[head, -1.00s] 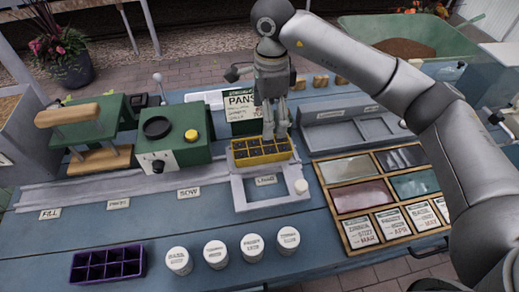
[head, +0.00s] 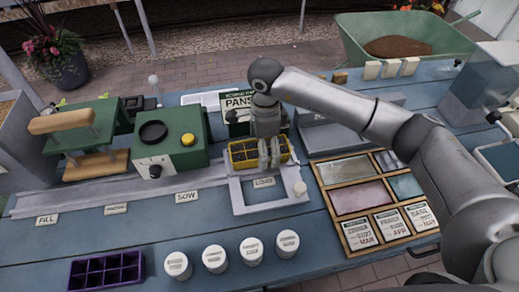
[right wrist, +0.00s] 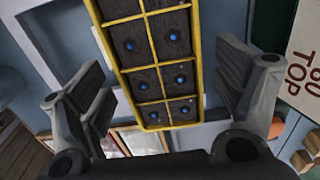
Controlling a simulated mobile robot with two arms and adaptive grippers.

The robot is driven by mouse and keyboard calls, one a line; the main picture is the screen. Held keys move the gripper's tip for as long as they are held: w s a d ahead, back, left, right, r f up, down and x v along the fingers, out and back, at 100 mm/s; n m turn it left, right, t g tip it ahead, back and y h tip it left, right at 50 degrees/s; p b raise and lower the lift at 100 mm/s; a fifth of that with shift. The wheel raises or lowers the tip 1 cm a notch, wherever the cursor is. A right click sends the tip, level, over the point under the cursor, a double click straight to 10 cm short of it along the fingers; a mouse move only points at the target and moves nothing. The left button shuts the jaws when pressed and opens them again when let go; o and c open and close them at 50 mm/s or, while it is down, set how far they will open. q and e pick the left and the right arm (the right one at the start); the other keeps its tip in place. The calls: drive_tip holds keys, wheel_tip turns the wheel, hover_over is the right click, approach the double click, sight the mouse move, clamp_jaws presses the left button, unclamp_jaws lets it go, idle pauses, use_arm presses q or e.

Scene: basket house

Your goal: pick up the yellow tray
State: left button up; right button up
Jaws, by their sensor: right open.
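The yellow tray (head: 243,156) sits at the back of a pale frame (head: 237,197) on the blue bench. In the right wrist view the yellow tray (right wrist: 196,60) has dark soil in its cells, with a small blue dot in several of them. My right gripper (head: 270,158) is over the right part of the tray and hides some of it. In the right wrist view my right gripper (right wrist: 165,95) is open, with one finger on each side of the tray and a visible gap to each. My left gripper is not in view.
A green machine (head: 182,143) with a yellow button stands left of the tray. A wooden seed case (head: 347,215) lies at right. Several white jars (head: 215,259) and a purple tray (head: 106,268) line the front.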

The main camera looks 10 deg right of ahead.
drive_tip(key=shift+f, duration=0.6)
drive_tip(key=c, duration=1.2)
drive_tip(key=shift+r, duration=0.1)
drive_tip(key=shift+c, duration=0.3)
drive_tip(key=shift+r, duration=0.1)
